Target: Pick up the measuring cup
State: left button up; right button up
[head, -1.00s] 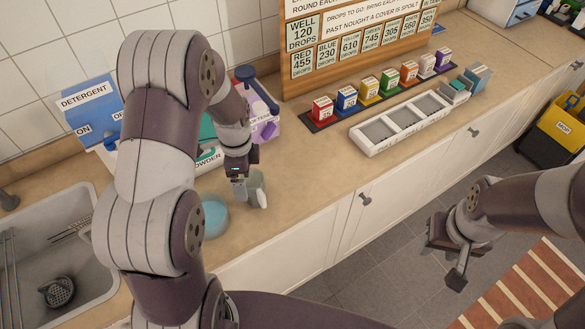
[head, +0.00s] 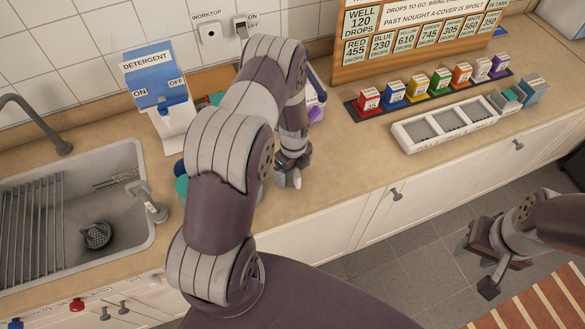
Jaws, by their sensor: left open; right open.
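My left gripper (head: 288,178) is open and points down low over the worktop, close to its front edge. A small pale grey-white piece shows at its fingertips; I cannot tell whether this is the measuring cup or part of the gripper. No measuring cup can be made out clearly, and my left arm covers much of the worktop around there. A teal rounded thing (head: 181,187) shows partly to the left of my arm. My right gripper (head: 484,268) is open and empty over the floor, away from the worktop.
A detergent dispenser (head: 152,85) stands by the wall, beside the sink (head: 125,205). A white tray with three compartments (head: 398,140) lies on the right, before a row of small coloured boxes (head: 417,88) and a wooden sign board (head: 350,65). The worktop between gripper and tray is clear.

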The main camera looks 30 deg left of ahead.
pick_arm(q)
jog(key=shift+w+f, duration=0.15)
jog(key=shift+f, duration=0.3)
jog(key=c, duration=1)
jog(key=shift+r, duration=0.1)
jog(key=shift+c, duration=0.2)
